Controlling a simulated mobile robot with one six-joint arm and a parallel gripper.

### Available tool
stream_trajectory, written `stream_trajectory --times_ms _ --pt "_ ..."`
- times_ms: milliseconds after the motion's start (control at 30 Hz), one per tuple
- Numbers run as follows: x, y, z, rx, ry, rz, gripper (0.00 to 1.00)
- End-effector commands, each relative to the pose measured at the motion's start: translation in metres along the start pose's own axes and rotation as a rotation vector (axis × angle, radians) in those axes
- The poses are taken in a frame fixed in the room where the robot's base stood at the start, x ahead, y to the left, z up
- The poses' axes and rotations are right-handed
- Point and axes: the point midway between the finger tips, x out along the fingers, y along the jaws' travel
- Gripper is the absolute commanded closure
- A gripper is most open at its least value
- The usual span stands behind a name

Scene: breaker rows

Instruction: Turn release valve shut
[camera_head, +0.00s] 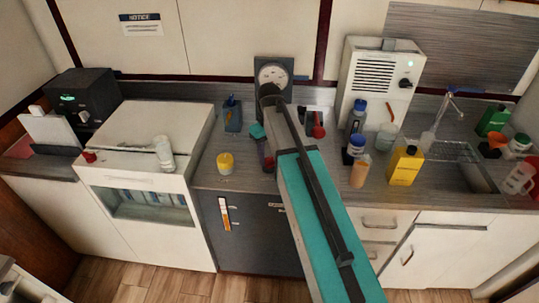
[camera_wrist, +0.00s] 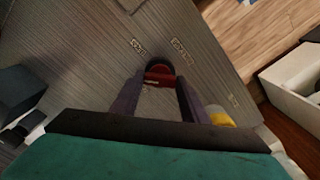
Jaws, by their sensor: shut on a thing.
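The release valve shows as a red handle (camera_wrist: 158,75) between my fingertips in the wrist view. In the head view only a small red part (camera_head: 269,163) shows, low at my fingers on the counter. My gripper (camera_wrist: 160,72) is shut on the red handle, with a dark finger on each side. It also shows in the head view (camera_head: 267,154), partly hidden behind my arm. Small labels (camera_wrist: 181,50) lie on the grey surface near the handle; I cannot read them. The valve's base is hidden and its turn angle is unclear.
A round gauge (camera_head: 273,76) stands behind on the wall. A yellow-lidded jar (camera_head: 225,163) is close to the left of my gripper. A red-topped object (camera_head: 318,131), several bottles and a yellow container (camera_head: 405,167) stand to the right.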

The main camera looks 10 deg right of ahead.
Motion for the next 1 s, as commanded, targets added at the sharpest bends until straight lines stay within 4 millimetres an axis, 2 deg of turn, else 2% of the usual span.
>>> stream_trajectory --times_ms 700,1000 --pt "-0.0010 -0.0002 -0.0008 -0.652 0.002 0.001 0.82" --pt "-0.0009 -0.0004 -0.0009 -0.830 0.002 0.001 0.82"
